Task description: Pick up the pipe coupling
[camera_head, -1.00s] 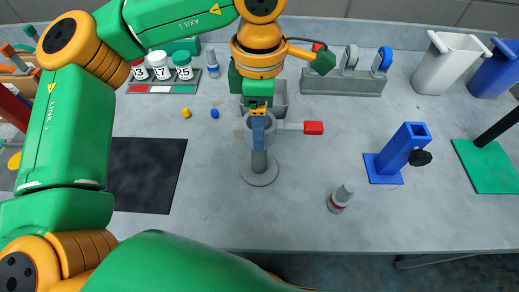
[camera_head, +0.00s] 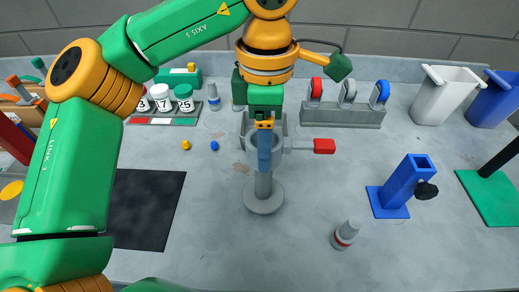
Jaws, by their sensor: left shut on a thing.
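My left gripper (camera_head: 265,123) points down over the grey stand and is shut on a slim blue piece (camera_head: 265,148). The blue piece hangs upright in front of or inside the grey cup (camera_head: 249,148) on the stand; I cannot tell which. The stand has a round base (camera_head: 264,199) and a red-tipped side handle (camera_head: 324,146). I cannot tell for sure whether the blue piece is the pipe coupling. A small grey cylinder with a red band (camera_head: 345,234) stands apart at the front right. My right gripper is not in view.
A blue square-tube stand (camera_head: 405,187) with a black knob is at the right. A grey rack (camera_head: 340,117) holds coloured rings behind. White bin (camera_head: 444,91) and blue bin (camera_head: 497,100) stand back right. A black mat (camera_head: 146,206) lies left. The table's front middle is clear.

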